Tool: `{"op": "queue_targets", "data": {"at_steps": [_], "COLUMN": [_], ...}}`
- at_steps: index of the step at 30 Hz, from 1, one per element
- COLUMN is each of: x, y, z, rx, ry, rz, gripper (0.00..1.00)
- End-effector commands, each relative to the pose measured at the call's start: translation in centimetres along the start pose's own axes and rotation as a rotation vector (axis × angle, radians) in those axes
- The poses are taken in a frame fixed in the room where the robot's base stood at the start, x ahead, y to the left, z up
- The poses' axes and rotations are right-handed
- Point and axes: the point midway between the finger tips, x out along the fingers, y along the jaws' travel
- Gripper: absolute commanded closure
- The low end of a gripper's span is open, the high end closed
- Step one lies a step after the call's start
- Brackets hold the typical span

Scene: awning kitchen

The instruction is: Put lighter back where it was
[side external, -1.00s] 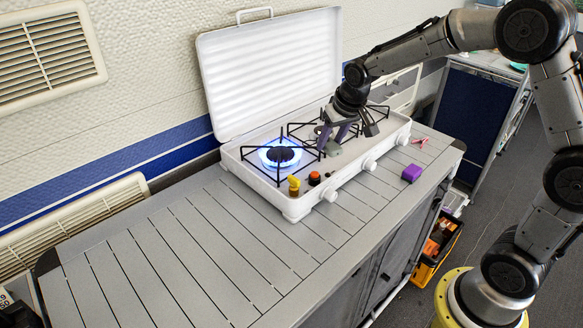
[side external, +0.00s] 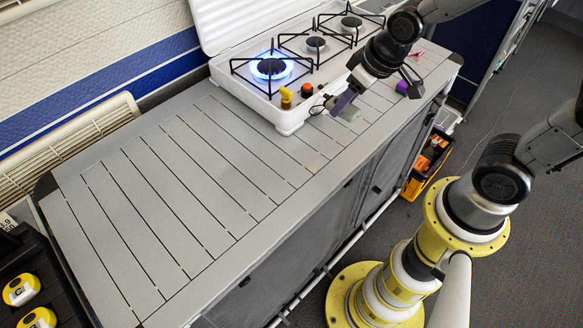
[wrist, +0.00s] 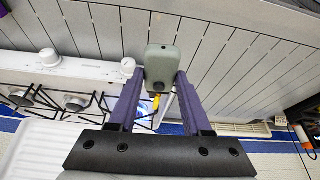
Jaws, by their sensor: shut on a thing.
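In the side view the lighter (side external: 350,114) shows as a small grey-green piece at the fingertips, above the tabletop. The height of its gap to the table is hard to tell.
The stove (side external: 290,118) has a lit left burner (side external: 271,67) with a blue flame, and its lid is raised. The table's left half is clear.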

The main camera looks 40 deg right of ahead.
Motion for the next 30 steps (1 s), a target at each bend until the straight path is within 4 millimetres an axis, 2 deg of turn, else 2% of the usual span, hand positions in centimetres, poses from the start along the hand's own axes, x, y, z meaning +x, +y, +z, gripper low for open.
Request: {"op": "queue_targets", "data": {"at_steps": [1,6,9,11,15,18,30], "x": [-0.8,-2.7,-3.6,-4.0,-4.5,-4.0,1.4], "y": [-1.3,-4.3,-5.5,-6.0,-6.9,-7.2,-9.4], "z": [1.7,6.8,8.8,9.3,9.2,8.7,4.0], "rx": [-0.046,-0.177,-0.237,-0.261,-0.297,-0.304,-0.302], "ry": [0.004,0.004,0.004,0.004,0.000,-0.004,-0.006], "rz": [-0.019,-0.074,-0.098,-0.109,-0.123,-0.125,-0.124], "gripper": [1.00,1.00,1.00,1.00,1.00,1.00,1.00]}}
